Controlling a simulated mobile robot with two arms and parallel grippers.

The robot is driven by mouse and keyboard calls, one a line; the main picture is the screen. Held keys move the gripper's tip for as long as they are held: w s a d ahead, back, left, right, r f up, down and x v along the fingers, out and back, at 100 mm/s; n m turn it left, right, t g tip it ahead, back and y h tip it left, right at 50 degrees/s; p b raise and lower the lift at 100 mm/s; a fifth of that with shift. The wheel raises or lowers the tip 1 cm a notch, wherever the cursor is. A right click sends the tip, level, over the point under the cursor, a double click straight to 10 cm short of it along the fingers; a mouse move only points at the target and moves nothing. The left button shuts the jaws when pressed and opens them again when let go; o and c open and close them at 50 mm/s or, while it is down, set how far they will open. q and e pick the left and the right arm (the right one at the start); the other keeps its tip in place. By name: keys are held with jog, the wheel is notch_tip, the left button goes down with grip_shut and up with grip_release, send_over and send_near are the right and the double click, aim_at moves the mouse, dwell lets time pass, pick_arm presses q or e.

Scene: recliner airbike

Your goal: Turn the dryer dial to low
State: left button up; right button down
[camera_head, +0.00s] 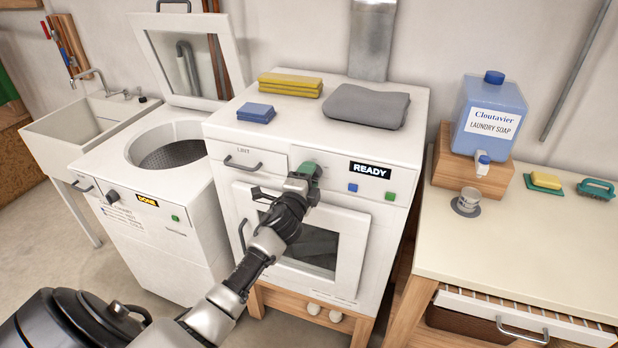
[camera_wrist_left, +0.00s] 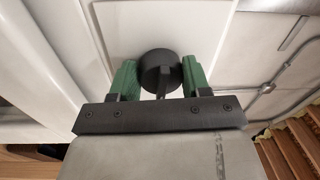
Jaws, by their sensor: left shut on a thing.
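The dryer (camera_head: 315,140) is a white front-loading machine in the middle of the head view. Its display (camera_head: 370,170) reads READY. My left gripper (camera_head: 308,170) is at the dryer's front panel, left of the display, and hides the dial in the head view. In the left wrist view, the round dark dial (camera_wrist_left: 159,72) sits between the green fingers of my left gripper (camera_wrist_left: 160,78), which are shut on it. The dial's markings and setting cannot be read. My right gripper is not in view.
A washer (camera_head: 160,205) with its lid raised and a DONE display stands left, beside a sink (camera_head: 85,125). Folded cloths (camera_head: 368,106) lie on the dryer. Right is a table (camera_head: 540,240) with a blue soap jug (camera_head: 487,120) and a cup (camera_head: 468,198).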

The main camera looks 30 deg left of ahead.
pick_arm(q)
jog(key=shift+m, duration=2.5)
jog(key=o, duration=0.9)
jog(key=shift+b+v, duration=0.75)
jog(key=shift+v, duration=4.65)
jog(key=shift+a+r, duration=0.1)
jog(key=shift+a, duration=0.05)
